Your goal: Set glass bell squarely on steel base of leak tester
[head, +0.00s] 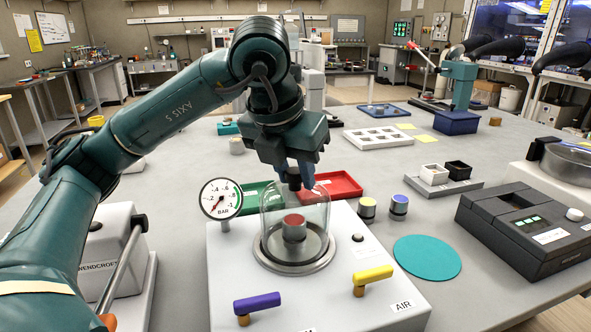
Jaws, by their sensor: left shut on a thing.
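The clear glass bell (320,212) is upright over the round steel base (294,268) of the leak tester (232,265). A grey part with a red top (294,228) stands on the base and shows through the glass. My left gripper (294,180) points down from above and is shut on the bell's dark knob. The bell's lower rim is faint, so I cannot tell whether it touches the base or sits square on it. My right gripper is not in view.
The tester carries a pressure gauge (221,199), a purple lever (257,303) and a yellow lever (373,275). Two small cylinders (398,207) and a teal disc (427,257) lie to the right. Red (338,185) and green (254,196) trays are behind the bell.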

